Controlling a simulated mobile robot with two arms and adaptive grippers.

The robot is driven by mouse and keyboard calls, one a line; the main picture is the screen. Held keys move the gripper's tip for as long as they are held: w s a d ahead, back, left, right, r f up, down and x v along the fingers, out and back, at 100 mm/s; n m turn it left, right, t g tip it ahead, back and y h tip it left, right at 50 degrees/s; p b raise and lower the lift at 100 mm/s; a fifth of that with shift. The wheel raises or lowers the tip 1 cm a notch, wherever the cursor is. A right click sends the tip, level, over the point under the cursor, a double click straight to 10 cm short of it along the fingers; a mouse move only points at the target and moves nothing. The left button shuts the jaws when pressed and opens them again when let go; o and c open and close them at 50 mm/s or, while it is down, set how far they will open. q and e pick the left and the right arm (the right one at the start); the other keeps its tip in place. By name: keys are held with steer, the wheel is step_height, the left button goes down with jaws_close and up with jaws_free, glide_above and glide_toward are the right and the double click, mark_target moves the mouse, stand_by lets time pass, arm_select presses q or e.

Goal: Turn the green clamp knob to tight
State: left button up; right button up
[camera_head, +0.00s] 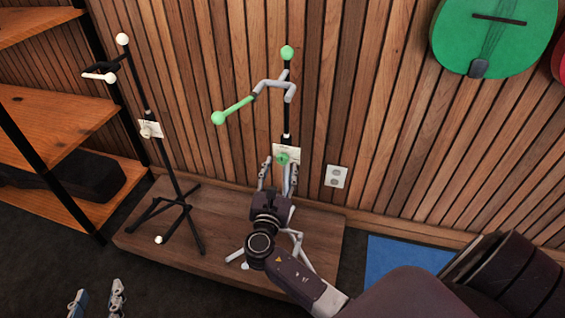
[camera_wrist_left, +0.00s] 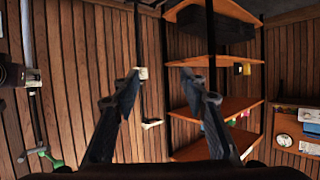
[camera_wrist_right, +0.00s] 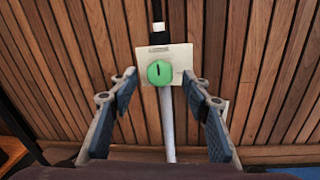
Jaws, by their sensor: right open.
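The green clamp knob (camera_head: 283,158) is on a pale plate (camera_head: 293,150) on the pole of the stand with green tips. In the right wrist view the round knob (camera_wrist_right: 159,72) carries a dark, nearly upright slot mark, with the plate (camera_wrist_right: 178,54) behind it. My right gripper (camera_head: 278,172) is open in front of the knob. Its fingertips (camera_wrist_right: 159,80) stand on either side of the knob, with gaps on both sides; contact is not visible. My left gripper (camera_head: 97,300) is open and empty at the lower left, as the left wrist view (camera_wrist_left: 160,82) also shows.
A second stand with white tips (camera_head: 180,190) stands left on the same wooden platform (camera_head: 225,225). Wooden shelves (camera_head: 55,120) are at the left. A wall outlet (camera_head: 336,176) and a green ukulele (camera_head: 490,40) are right of the stand. A blue mat (camera_head: 400,258) lies on the floor.

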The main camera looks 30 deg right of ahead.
mark_target(282, 161)
steer(key=shift+b+x, duration=0.3)
steer(key=shift+x, duration=1.5)
arm_select(q)
steer(key=r, duration=0.1)
steer(key=w+r+t, duration=0.1)
steer(key=d+r+t, duration=0.1)
steer(key=r, duration=0.1)
steer(key=shift+w+h, duration=0.35)
steer(key=shift+h, duration=0.05)
arm_select(e)
steer(key=shift+c, duration=0.3)
steer(key=c, duration=1.1)
arm_select(q)
steer(key=shift+r, duration=0.1)
